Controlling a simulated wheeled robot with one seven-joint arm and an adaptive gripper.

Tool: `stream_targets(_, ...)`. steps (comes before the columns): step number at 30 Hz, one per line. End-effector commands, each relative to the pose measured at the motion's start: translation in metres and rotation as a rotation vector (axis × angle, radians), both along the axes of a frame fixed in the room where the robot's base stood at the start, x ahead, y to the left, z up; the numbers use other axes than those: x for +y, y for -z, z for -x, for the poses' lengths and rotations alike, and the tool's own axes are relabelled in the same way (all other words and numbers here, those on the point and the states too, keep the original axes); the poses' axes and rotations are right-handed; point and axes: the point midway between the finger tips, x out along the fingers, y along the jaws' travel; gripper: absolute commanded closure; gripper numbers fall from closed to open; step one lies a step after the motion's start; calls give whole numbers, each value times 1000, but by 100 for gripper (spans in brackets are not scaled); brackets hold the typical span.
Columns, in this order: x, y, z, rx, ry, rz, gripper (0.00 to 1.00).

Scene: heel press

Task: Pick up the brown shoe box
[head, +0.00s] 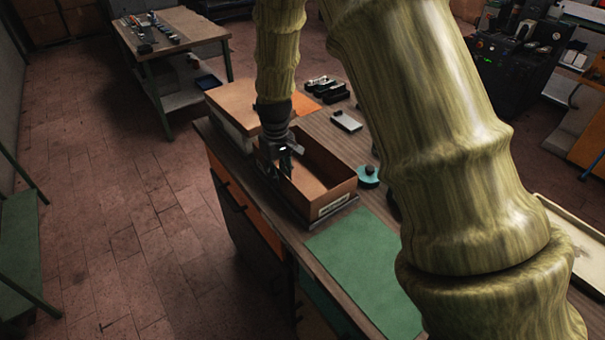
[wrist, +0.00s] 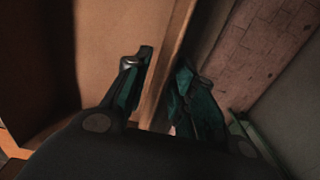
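The brown shoe box (head: 324,186) stands open-topped on the workbench, with a pale label on its near end. My gripper (head: 277,165) points down at the box's left wall. In the wrist view the wall's top edge (wrist: 172,58) runs between the two fingers of my gripper (wrist: 167,62). One finger is inside the box and the other is outside. The fingers stand apart, and a small gap shows between the inner finger and the wall. The outer finger is very close to the wall; contact there is unclear.
Behind my gripper is another box with an orange-brown top (head: 238,101). A green mat (head: 368,262) lies in front of the shoe box. A teal round object (head: 367,176) and a small grey-white item (head: 346,121) are to its right. Open floor lies left of the bench.

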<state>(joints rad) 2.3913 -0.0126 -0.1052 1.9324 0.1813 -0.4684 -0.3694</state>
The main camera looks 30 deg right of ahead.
Motion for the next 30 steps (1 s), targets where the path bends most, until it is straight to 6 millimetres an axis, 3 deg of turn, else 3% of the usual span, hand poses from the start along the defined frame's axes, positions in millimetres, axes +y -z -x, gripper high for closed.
stream_targets(1,0,0,0,0,0,0,88)
stream_targets(3,0,0,0,0,0,0,100)
stream_targets(19,0,-4,0,-1,0,0,100)
stream_targets(30,2,-35,3,-1,-1,1,100)
